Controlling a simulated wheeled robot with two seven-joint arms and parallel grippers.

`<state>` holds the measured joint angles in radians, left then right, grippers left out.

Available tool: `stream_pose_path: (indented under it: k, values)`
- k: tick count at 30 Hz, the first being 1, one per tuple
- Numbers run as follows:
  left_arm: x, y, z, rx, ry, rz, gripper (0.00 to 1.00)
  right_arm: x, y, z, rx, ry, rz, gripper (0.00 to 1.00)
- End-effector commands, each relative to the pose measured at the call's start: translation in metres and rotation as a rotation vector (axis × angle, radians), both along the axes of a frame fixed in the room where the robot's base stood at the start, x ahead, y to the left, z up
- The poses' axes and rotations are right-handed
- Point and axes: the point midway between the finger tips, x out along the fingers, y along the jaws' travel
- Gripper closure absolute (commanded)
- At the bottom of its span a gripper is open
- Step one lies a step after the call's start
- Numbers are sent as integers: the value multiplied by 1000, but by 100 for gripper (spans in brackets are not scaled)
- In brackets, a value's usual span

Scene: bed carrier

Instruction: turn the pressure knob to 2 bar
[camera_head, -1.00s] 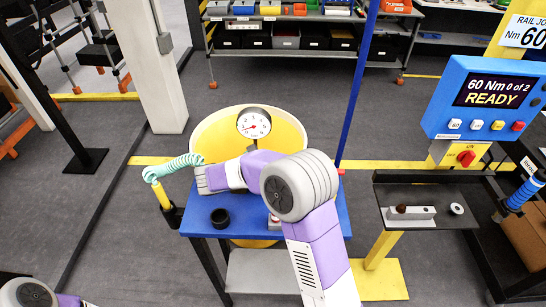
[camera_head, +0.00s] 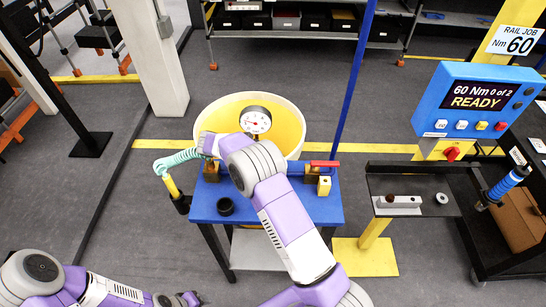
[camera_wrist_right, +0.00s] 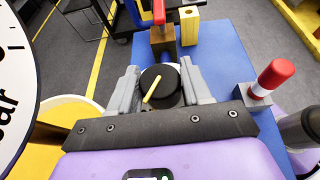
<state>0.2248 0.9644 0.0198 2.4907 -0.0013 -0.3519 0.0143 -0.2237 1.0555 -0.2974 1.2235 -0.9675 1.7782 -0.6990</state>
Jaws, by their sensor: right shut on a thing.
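The pressure knob (camera_wrist_right: 151,74) is round and black with a yellow pointer bar, seen in the right wrist view. My right gripper (camera_wrist_right: 160,82) is shut on it, with one grey finger on each side. In the head view my right arm hides the knob and the fingertips. The pressure gauge (camera_head: 255,120) has a white dial and a red needle pointing left; its numbers are too small to read. Part of its dial (camera_wrist_right: 12,85), with "bar" on it, shows in the wrist view. My left gripper (camera_head: 188,298) is low at the bottom edge, away from the bench, its fingers unclear.
The blue bench (camera_head: 318,207) carries a black ring (camera_head: 225,206) and a red-handled valve (camera_head: 324,164). A red-topped post (camera_wrist_right: 275,75) stands right of the knob in the wrist view. A blue pole (camera_head: 352,80) rises behind the bench.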

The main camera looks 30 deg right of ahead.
Motion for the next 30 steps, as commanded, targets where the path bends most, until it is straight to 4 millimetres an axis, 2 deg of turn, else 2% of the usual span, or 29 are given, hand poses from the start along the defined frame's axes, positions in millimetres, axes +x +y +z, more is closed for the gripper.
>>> stream_pose_path:
  k: [12, 13, 17, 26, 30]
  values:
    - [0, 0, 1, 0, 0, 0, 42, 0, 0, -1, 1, 1, -8, 82]
    - [0, 0, 1, 0, 0, 0, 42, 0, 0, -1, 1, 1, -8, 50]
    - [0, 0, 1, 0, 0, 0, 42, 0, 0, 0, 0, 0, -9, 31]
    - [0, 0, 1, 0, 0, 0, 42, 1, 1, 0, 0, 0, -7, 31]
    - [0, 0, 2, 0, 0, 0, 42, 7, 11, 5, -1, -3, -6, 31]
